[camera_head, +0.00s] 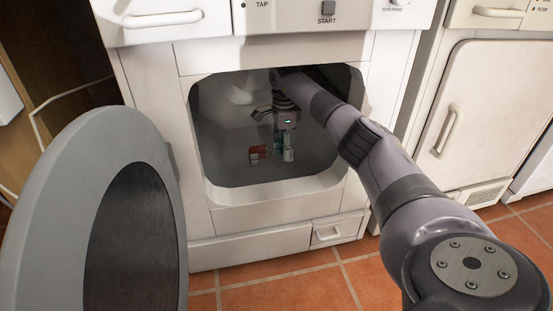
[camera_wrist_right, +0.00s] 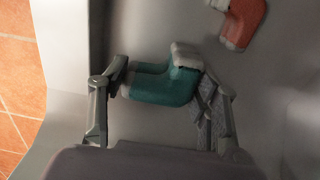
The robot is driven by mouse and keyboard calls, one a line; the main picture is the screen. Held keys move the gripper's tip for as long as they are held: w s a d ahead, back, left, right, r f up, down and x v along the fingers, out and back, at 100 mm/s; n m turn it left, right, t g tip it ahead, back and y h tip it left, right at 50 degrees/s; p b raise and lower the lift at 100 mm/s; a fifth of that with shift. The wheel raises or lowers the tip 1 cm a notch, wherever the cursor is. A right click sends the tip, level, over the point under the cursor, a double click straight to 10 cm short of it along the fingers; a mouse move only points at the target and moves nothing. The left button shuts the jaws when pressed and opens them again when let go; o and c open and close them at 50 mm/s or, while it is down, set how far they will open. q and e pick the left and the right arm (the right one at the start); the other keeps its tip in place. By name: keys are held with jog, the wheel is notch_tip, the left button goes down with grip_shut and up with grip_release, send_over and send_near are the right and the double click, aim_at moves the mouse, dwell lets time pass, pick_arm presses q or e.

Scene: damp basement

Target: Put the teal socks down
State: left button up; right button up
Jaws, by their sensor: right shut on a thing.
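The teal socks (camera_wrist_right: 165,86) have pale cuffs and lie between the fingers of my right gripper (camera_wrist_right: 163,82) in the wrist view. My right gripper is shut on them. In the head view my right arm reaches through the open round-cornered door opening of a white washing machine (camera_head: 195,210). The gripper (camera_head: 279,150) points down inside the drum, with a little of the teal socks (camera_head: 277,146) showing. Whether the socks touch the drum floor I cannot tell. My left gripper is not in view.
Red socks (camera_head: 258,152) lie in the drum beside the teal ones, and also show in the wrist view (camera_wrist_right: 241,24). The machine's round grey door (camera_head: 60,200) stands open at the left. The opening's rim surrounds my arm. Another white appliance (camera_head: 485,120) stands at the right.

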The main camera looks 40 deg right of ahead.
notch_tip(320, 180, down, 2)
jog(key=shift+f+b, duration=0.2)
jog(key=shift+b, duration=0.15)
notch_tip(320, 180, down, 4)
jog(key=b, duration=0.3)
jog(key=shift+f, duration=0.25)
jog(key=shift+r, duration=0.2)
jog(key=o, duration=1.1)
jog(key=shift+f, duration=0.15)
jog(key=shift+o, duration=0.2)
